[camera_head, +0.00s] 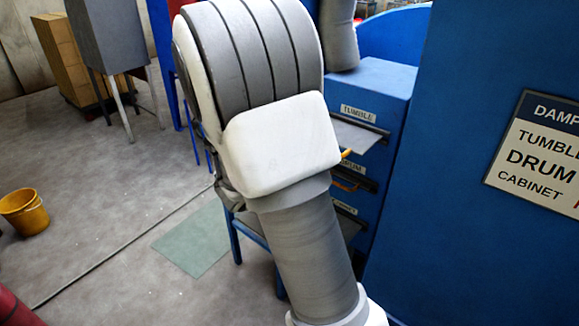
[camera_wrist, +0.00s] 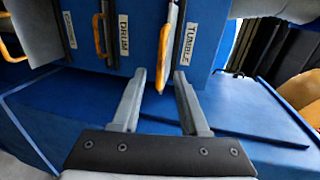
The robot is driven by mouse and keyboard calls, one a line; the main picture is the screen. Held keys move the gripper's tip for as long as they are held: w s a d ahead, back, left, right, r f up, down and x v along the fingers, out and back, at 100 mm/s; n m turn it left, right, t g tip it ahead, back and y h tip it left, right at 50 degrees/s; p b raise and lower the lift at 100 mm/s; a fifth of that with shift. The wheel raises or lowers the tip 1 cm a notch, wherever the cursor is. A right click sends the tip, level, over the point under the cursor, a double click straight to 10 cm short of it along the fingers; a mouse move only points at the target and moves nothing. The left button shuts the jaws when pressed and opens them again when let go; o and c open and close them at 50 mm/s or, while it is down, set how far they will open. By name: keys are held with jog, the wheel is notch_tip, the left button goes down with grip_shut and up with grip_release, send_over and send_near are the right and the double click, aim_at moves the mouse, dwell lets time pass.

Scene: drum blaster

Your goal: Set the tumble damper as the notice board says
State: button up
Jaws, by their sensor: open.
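The tumble damper (camera_head: 357,135) is a grey plate that sticks out of its slot in the blue cabinet, under the TUMBLE label (camera_head: 358,114). In the wrist view its yellow handle (camera_wrist: 163,60) lies between the fingers of my gripper (camera_wrist: 160,73). My gripper is open; I cannot tell whether either finger touches the handle. My arm hides the gripper in the head view. The notice board (camera_head: 540,150) is cut off at the right edge. It reads "DAMP", "TUMBLE", "DRUM", "CABINET"; the settings are out of view, apart from a red sliver beside CABINET.
The drum damper's yellow handle (camera_wrist: 99,36) is beside the tumble one, close to my left finger. The cabinet damper label (camera_wrist: 69,30) is farther left. A blue ledge (camera_wrist: 240,115) lies beyond the fingers. A yellow bucket (camera_head: 24,211) stands on open floor at left.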

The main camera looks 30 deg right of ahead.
jog(key=v, duration=0.8)
jog(key=shift+a, duration=0.1)
